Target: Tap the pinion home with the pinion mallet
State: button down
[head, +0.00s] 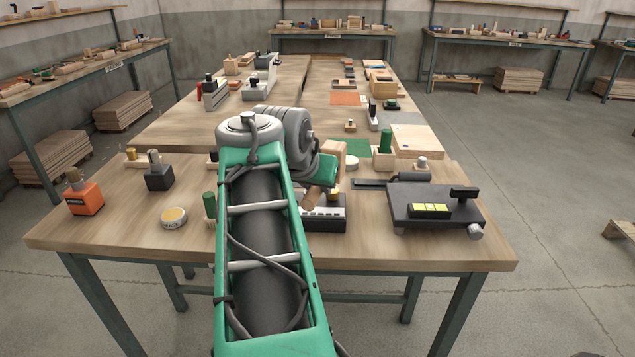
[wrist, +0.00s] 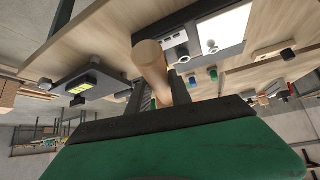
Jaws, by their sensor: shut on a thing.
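My gripper (head: 322,178) is at the middle of the bench and shut on a wooden piece, which I take for the pinion mallet (head: 313,196). Its rounded wooden end shows in the wrist view (wrist: 150,62), between the fingers (wrist: 158,95) and beyond them. In the head view it hangs over or just in front of a dark block with a pale front strip (head: 325,224). A small brass-coloured piece (head: 334,194) on that block may be the pinion. My arm and the mallet partly hide the block, so I cannot tell whether mallet and brass piece touch.
A dark plate with a yellow-marked level (head: 430,210) lies to the right. A green-handled holder (head: 385,142) and a pale board (head: 417,140) stand behind. An orange block (head: 84,199), a dark block (head: 158,178) and a round tin (head: 173,217) are left.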

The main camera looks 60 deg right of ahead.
jog(key=shift+f+b, duration=1.3)
jog(key=shift+f, duration=1.45)
notch_tip(320, 180, up, 5)
jog(key=p, duration=0.3)
jog(key=shift+r+p, duration=0.1)
jog(key=shift+p, duration=0.3)
notch_tip(320, 180, up, 4)
jog(key=p, duration=0.3)
jog(key=shift+r, duration=0.25)
notch_tip(320, 180, down, 13)
jog(key=b, duration=1.1)
jog(key=shift+f, duration=0.2)
